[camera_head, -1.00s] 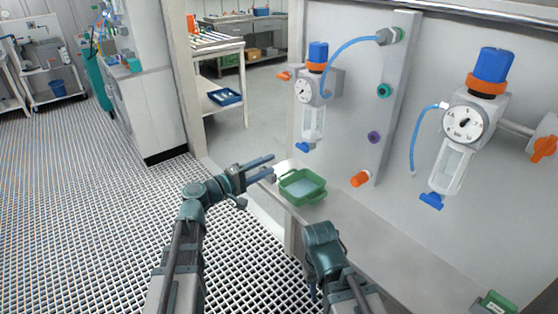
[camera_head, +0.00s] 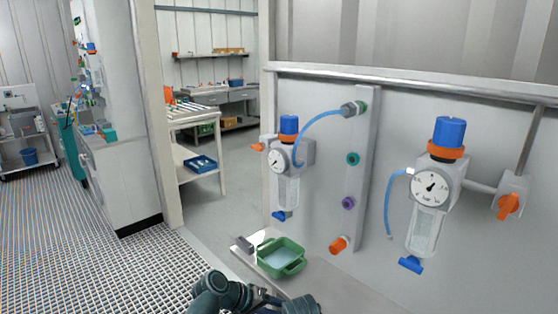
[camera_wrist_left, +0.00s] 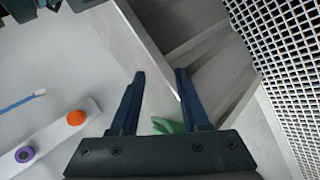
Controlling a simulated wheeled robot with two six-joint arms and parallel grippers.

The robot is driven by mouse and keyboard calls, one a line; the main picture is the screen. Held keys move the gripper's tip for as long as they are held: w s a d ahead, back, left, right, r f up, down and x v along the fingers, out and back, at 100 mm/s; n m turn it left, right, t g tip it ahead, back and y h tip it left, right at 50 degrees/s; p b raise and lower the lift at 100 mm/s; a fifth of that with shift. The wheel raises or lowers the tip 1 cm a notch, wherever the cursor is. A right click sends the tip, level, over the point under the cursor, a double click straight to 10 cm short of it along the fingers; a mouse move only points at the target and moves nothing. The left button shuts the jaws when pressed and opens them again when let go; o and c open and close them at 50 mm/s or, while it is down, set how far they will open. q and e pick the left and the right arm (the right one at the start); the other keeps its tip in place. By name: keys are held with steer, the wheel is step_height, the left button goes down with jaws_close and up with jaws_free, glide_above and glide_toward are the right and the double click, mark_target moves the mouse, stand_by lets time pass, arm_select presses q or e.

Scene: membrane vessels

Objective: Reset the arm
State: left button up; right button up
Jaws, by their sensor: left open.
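My left gripper (camera_wrist_left: 160,72) is open and empty in the left wrist view, its two dark fingers apart. Part of a green tray (camera_wrist_left: 168,126) shows behind the fingers there. In the head view only dark teal arm parts of mine show at the bottom edge, in front of the ledge with the green tray (camera_head: 281,262). My right gripper cannot be made out in either view.
The panel (camera_head: 315,185) carries two regulators with blue knobs, one left (camera_head: 289,125) and one right (camera_head: 449,132). An orange fitting (camera_head: 339,245) sticks out low above the ledge (camera_head: 345,300). A doorway and grating floor (camera_head: 130,272) lie to the left.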

arm_select(q)
steer(key=s+a+f+m+g+y, duration=0.2)
steer(key=s+a+f+m+y, duration=0.15)
steer(key=s+y, duration=0.2)
steer(key=s+a+f+m+g+y, duration=0.2)
steer(key=s+f+y, duration=0.25)
steer(key=s, duration=0.25)
step_height(320, 180, up, 19)
steer(key=p, duration=1.8)
steer(key=shift+y+p, duration=0.3)
steer(key=shift+p, duration=0.1)
steer(key=shift+w+n, duration=0.1)
steer(key=shift+n, duration=0.15)
